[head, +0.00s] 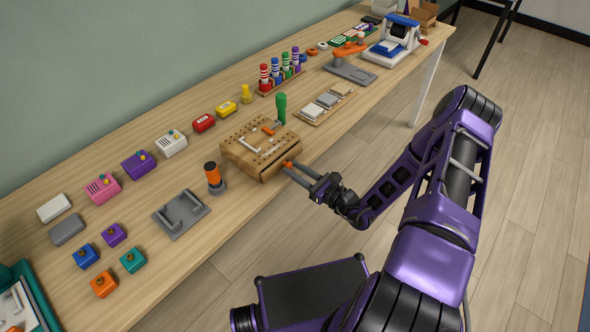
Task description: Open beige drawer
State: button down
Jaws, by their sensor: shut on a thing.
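A beige wooden box (236,149) with a peg-hole top stands near the table's front edge. The front of its drawer (270,172) faces the lower right and carries an orange handle (288,164). My gripper (290,169) reaches in from the right and is shut on the orange handle. The fingers partly cover the handle. I see no clear gap between the drawer front and the box.
A green-handled tool (281,108) stands upright at the box's back edge. An orange-topped cylinder (212,175) and a grey bracket plate (181,213) are to the left. A tray of blocks (326,103) lies to the right.

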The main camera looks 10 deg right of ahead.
jog(key=v, duration=1.1)
jog(key=shift+s+d, duration=0.2)
jog(key=shift+s, duration=0.1)
jog(key=c, duration=0.6)
grip_release()
jog(key=v, duration=1.7)
jog(key=shift+s+d+b, duration=0.1)
jog(key=shift+s+b, duration=0.05)
jog(key=shift+b, duration=0.2)
